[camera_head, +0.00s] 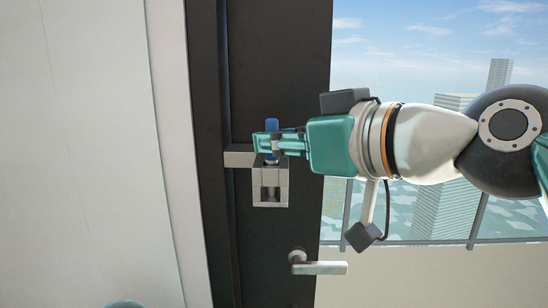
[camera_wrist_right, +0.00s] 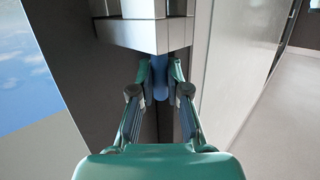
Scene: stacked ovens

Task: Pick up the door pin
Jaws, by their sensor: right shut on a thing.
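The door pin (camera_head: 271,125) is blue and stands upright at the metal latch (camera_head: 270,195) on the dark door. Its top shows just above my right gripper (camera_head: 268,144), which comes in from the right. In the right wrist view, the blue pin (camera_wrist_right: 160,80) sits between the two teal fingertips (camera_wrist_right: 160,72), right against the grey latch block (camera_wrist_right: 145,33). The right gripper is shut on the pin. The fingers hide the pin's middle, and I cannot tell how deep it sits in the latch.
A lever handle (camera_head: 318,267) sticks out of the dark door (camera_head: 290,60) below the latch. A pale wall panel (camera_head: 80,140) fills the left side. A window with a railing (camera_head: 478,220) lies behind my right arm.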

